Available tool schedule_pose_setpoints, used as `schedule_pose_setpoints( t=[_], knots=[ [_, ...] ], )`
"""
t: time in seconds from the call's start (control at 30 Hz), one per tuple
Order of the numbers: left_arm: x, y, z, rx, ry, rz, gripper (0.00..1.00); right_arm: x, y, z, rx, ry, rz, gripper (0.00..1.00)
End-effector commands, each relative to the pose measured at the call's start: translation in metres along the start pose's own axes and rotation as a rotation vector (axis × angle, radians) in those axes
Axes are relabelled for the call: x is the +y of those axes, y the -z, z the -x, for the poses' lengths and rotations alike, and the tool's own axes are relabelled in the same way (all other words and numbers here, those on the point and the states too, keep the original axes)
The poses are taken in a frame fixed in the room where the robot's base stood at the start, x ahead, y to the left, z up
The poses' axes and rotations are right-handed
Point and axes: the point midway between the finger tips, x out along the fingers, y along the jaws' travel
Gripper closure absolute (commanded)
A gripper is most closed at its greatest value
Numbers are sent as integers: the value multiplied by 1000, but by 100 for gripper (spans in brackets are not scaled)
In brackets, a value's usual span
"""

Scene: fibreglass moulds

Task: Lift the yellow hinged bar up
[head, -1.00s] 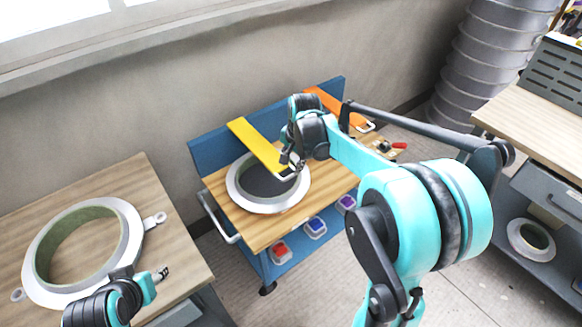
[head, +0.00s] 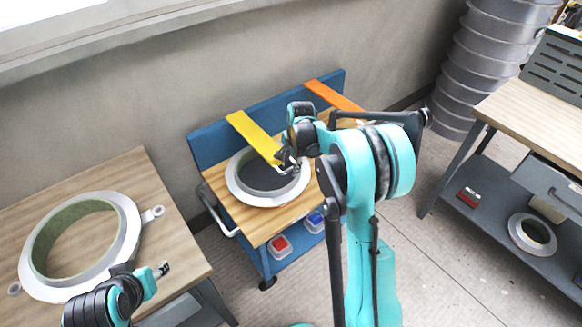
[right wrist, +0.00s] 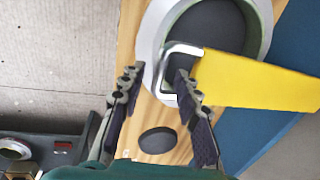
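The yellow hinged bar (head: 252,134) runs from the blue back board over the round mould (head: 234,190) on the small cart. A metal loop handle (right wrist: 164,68) is at its front end. My right gripper (head: 288,158) is at this handle. In the right wrist view my right gripper (right wrist: 155,80) is open, its fingers apart on both sides of the handle's outer bar; one finger overlaps the loop. I cannot tell whether either finger touches it. My left gripper (head: 162,270) is at the lower left, by the left table, away from the bar; its finger opening is too small to tell.
An orange bar (head: 330,95) is to the right on the same blue board (head: 208,147). A large ring mould (head: 127,250) lies on the left table (head: 150,180). Red and blue bins (head: 279,245) sit below the cart top. A workbench (head: 520,115) stands at the right.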

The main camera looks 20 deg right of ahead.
Motion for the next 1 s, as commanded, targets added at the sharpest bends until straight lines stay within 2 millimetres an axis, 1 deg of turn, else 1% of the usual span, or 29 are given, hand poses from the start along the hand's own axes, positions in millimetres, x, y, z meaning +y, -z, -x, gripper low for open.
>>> schedule_pose_setpoints(
  t=[0.2,0.23,0.27,0.3,0.33,0.57,0.67,0.73,0.87,0.97,1.0],
  knots=[
    [0,0,0,0,0,0,55,0,0,0,0,0,0,68],
    [0,0,0,0,0,0,55,0,0,0,0,0,0,73],
    [0,0,0,0,0,0,55,0,0,0,0,0,0,81],
    [0,0,0,0,0,0,55,0,0,0,0,0,0,91],
    [0,0,0,0,0,0,55,0,0,0,0,0,0,99],
    [0,0,1,0,0,0,55,0,0,1,0,-1,1,100],
    [0,2,3,0,0,0,55,-2,0,5,-1,-9,1,100],
    [0,5,8,0,0,0,55,-4,0,11,-1,-21,1,100],
    [0,15,21,0,0,0,55,-11,0,32,-2,-66,2,100],
    [0,26,36,0,0,0,55,-19,0,57,-2,-111,2,100],
    [0,31,43,0,0,0,55,-24,0,68,-2,-122,2,100]
  ],
)
